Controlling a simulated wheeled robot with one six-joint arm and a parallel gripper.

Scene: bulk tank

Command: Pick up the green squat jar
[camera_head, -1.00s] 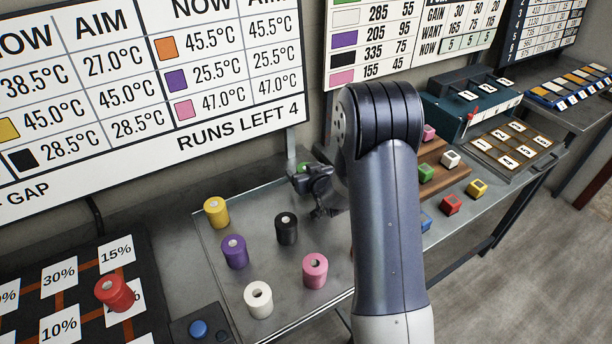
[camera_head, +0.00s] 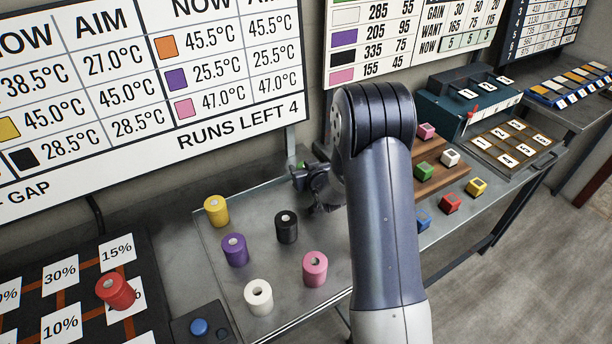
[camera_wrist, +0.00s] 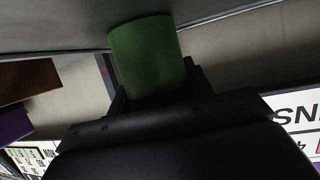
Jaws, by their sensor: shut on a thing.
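The green squat jar (camera_wrist: 143,58) fills the top middle of the wrist view, between the fingers of my gripper (camera_wrist: 157,84). My gripper is shut on it. In the head view only a small bit of the green jar (camera_head: 301,165) shows behind my gripper (camera_head: 306,181), at the back right part of the metal tray (camera_head: 262,197). My wrist and fingers hide most of the jar there. I cannot tell whether the jar touches the tray.
Yellow (camera_head: 217,212), purple (camera_head: 235,252), black (camera_head: 286,228), pink (camera_head: 314,269) and white (camera_head: 258,298) jars stand on the tray. A red jar (camera_head: 115,292) stands on the percent board at left. Small blocks lie right of my arm. The wall is close behind.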

